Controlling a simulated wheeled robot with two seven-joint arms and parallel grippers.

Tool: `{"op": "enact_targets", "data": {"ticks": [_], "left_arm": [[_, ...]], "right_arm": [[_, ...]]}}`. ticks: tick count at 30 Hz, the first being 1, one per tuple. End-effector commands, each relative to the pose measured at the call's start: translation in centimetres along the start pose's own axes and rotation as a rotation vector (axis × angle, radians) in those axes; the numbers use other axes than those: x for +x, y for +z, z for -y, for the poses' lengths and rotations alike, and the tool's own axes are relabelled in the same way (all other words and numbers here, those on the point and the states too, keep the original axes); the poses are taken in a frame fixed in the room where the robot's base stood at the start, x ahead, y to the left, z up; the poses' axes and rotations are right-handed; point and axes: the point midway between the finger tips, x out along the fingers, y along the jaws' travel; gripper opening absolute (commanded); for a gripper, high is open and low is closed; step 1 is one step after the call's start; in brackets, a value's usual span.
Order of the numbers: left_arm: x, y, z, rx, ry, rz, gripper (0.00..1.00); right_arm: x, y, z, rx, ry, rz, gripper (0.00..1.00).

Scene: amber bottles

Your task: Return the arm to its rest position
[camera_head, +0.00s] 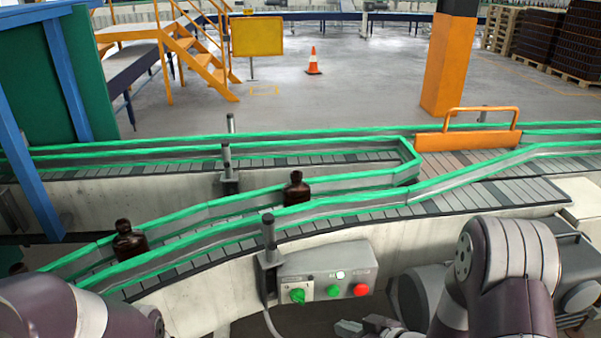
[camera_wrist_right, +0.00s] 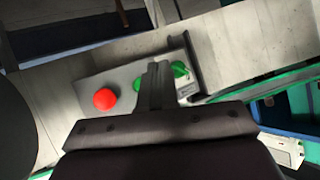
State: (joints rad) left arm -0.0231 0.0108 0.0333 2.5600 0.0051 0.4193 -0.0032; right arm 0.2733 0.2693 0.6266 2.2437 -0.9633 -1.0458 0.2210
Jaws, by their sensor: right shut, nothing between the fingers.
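My right arm (camera_head: 490,270) comes in at the lower right of the head view. Its gripper (camera_head: 375,324) shows small and dark at the bottom edge, just below the control box (camera_head: 318,268). In the right wrist view the fingers (camera_wrist_right: 157,84) are together with nothing between them. They appear over the control box, partly hiding its green controls; the red button (camera_wrist_right: 105,99) shows to their left. My left arm (camera_head: 85,308) fills the lower left corner of the head view; its gripper is out of frame.
The control box has a green knob (camera_head: 297,295), a green button (camera_head: 333,291) and a red button (camera_head: 361,289). Behind it runs a conveyor with green rails (camera_head: 210,240). Amber bottles (camera_head: 296,188) and (camera_head: 130,240) stand on it. An orange pillar (camera_head: 447,65) rises behind.

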Motion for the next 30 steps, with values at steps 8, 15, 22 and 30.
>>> {"op": "enact_targets", "data": {"ticks": [8, 15, 22, 30], "left_arm": [[-1.2, -0.1, 0.0, 0.0, 0.0, 0.0, 0.84], [-3.6, -0.4, 0.0, 0.0, 0.0, 0.0, 0.84], [-3.6, -0.4, 0.0, 0.0, 0.0, 0.0, 0.84], [-3.6, -0.4, 0.0, 0.0, 0.0, 0.0, 0.84]], "right_arm": [[-8.5, 7.6, -4.9, 0.173, 0.441, 0.686, 0.0], [-15.1, 1.3, 3.4, 0.429, 0.483, 0.879, 0.0], [-14.5, -0.3, 4.0, 0.376, 0.468, 0.839, 0.0], [-14.4, -0.3, 4.0, 0.376, 0.469, 0.838, 0.0]]}}
